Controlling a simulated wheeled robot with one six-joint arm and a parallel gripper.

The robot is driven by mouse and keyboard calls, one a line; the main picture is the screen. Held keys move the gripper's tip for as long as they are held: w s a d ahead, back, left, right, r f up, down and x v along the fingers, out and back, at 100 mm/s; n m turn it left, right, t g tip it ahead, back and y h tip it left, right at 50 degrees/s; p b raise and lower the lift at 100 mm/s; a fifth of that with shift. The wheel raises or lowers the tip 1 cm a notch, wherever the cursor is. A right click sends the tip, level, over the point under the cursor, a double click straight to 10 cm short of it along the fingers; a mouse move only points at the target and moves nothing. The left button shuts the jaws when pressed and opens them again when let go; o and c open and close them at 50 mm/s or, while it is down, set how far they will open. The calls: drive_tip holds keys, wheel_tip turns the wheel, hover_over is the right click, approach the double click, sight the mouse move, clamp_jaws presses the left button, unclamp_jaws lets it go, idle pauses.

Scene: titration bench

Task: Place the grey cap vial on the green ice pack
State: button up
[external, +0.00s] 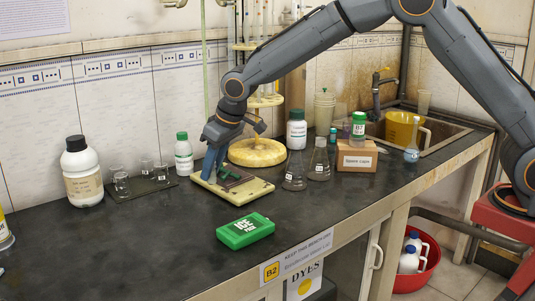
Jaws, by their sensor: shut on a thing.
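The green ice pack (245,231) lies flat near the front edge of the bench, with white lettering on top. My gripper (222,172) points down over the cream board (258,187) behind and to the left of the ice pack. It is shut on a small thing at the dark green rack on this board. This is probably the grey cap vial, but the fingers hide it and I cannot make out its cap. I cannot tell whether it is clear of the rack.
Two conical flasks (319,164) stand right of the board. A cardboard box (356,156) carries a green-capped bottle (358,127). A dark tray with small beakers (161,174) and a white bottle (81,175) stand left. The bench around the ice pack is clear.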

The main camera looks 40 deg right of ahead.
wheel_tip(320, 180, up, 2)
hover_over(240, 224)
drive_tip(key=shift+n, duration=0.4)
drive_tip(key=f, duration=0.1)
drive_tip(key=s+f+p, duration=0.1)
drive_tip(key=f, duration=0.1)
drive_tip(key=s+d+f+p, duration=0.1)
drive_tip(key=f, duration=0.1)
drive_tip(key=shift+w+f+p, duration=0.1)
drive_tip(key=shift+f+p, duration=0.45)
drive_tip(key=shift+f, duration=1.8)
drive_tip(key=shift+f, duration=0.15)
drive_tip(key=o, duration=1)
drive_tip(key=shift+r, duration=0.4)
drive_tip(key=b+v, duration=0.2)
drive_tip(key=v, duration=0.9)
drive_tip(key=shift+d+r, duration=0.2)
drive_tip(key=shift+r, duration=0.05)
